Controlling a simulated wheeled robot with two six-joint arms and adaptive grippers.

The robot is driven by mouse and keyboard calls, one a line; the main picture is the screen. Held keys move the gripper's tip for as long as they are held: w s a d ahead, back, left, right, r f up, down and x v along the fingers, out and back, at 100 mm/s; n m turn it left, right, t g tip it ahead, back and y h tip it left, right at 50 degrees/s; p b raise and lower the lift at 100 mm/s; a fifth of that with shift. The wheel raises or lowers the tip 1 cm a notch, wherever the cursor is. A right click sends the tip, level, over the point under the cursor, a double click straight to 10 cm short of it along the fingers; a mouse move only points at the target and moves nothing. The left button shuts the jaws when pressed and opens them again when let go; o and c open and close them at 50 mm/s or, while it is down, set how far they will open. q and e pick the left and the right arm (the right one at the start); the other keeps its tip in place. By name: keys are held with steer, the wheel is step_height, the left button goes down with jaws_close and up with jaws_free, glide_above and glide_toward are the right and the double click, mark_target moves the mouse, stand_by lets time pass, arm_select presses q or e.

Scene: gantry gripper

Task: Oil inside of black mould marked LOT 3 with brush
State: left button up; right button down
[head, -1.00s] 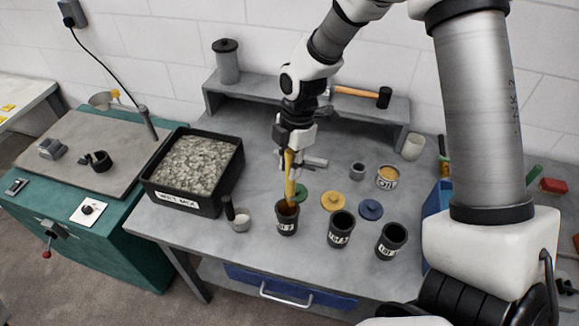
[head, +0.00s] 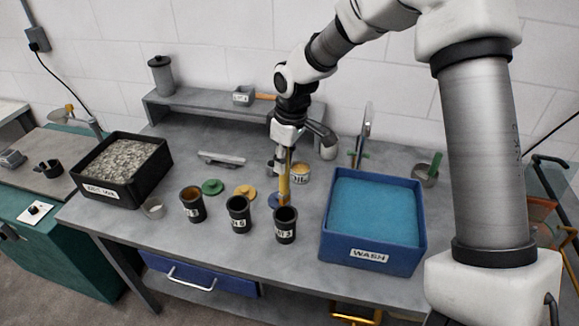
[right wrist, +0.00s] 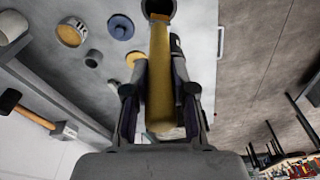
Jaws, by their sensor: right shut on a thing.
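Three black moulds stand in a row at the bench front. The rightmost mould (head: 285,228) has a white label that reads like LOT 3. The middle mould (head: 239,216) seems marked with a 6. The left mould (head: 193,207) has a brownish interior; its label is hard to read. My right gripper (head: 284,152) is shut on the yellow handle of the brush (head: 284,184), pointing down at the rightmost mould's mouth. I cannot tell whether its tip is inside. The right wrist view shows the brush (right wrist: 160,85) reaching toward a dark mould (right wrist: 160,8). My left gripper is out of view.
The oil can (head: 299,173) stands behind the brush. Green (head: 212,187) and yellow (head: 245,191) lids lie behind the moulds. A blue WASH tub (head: 372,255) stands close on the right. A black tray of grey mix (head: 122,170) is at left.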

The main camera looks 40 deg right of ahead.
mark_target(285, 192)
steer(key=shift+w+a+f, duration=0.2)
steer(key=shift+w+f, duration=0.15)
steer(key=shift+f, duration=0.15)
steer(key=shift+f+b, duration=0.3)
steer(key=shift+b, duration=0.3)
steer(key=shift+s+d+f+b, duration=0.35)
steer(key=shift+s+f+b, duration=0.25)
steer(key=shift+s+b, duration=0.2)
steer(key=shift+d+f+b, duration=0.1)
steer(key=shift+f+b, duration=0.2)
steer(key=shift+b, duration=0.15)
steer(key=f, duration=0.1)
steer(key=f+b, duration=0.1)
steer(key=w+f, duration=0.1)
steer(key=shift+a+f, duration=0.15)
steer(key=shift+a, duration=0.15)
steer(key=shift+s+d+f+b, duration=0.1)
steer(key=shift+s+f+b, duration=0.05)
steer(key=shift+f+b, duration=0.3)
steer(key=shift+s+d+f+b, duration=0.15)
steer(key=shift+f+b, duration=0.1)
steer(key=shift+f, duration=0.25)
steer(key=shift+w+a+f, duration=0.15)
steer(key=shift+w+f, duration=0.05)
steer(key=shift+f, duration=0.1)
steer(key=shift+s, duration=0.1)
